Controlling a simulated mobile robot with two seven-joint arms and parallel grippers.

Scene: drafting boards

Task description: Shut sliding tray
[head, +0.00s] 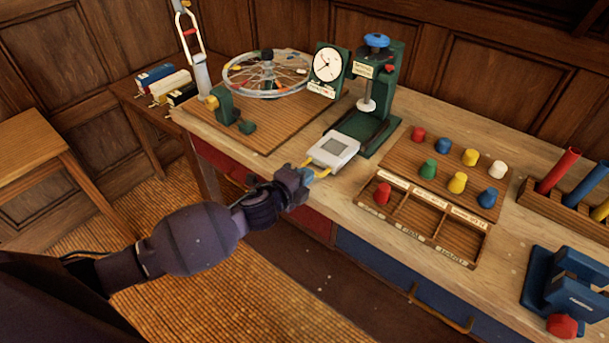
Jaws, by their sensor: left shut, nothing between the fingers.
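A pale grey-white sliding tray (347,143) with a darker grey square on top sits at the front of the green press base (379,134), sticking out toward the bench's front edge. Two short yellow pieces, which look like its handle, show at its near side. My left gripper (309,174) is shut and empty, right at this near side, between or just in front of the yellow pieces; I cannot tell whether it touches. It partly hides the handle and the bench edge. My right gripper is not in view.
A green press with a blue knob (377,40) stands behind the tray. A peg board (406,157) with coloured knobs and compartments lies to the right, a spoked wheel (266,73) and dial (327,65) to the left. Red and blue drawer fronts (380,266) line the bench below.

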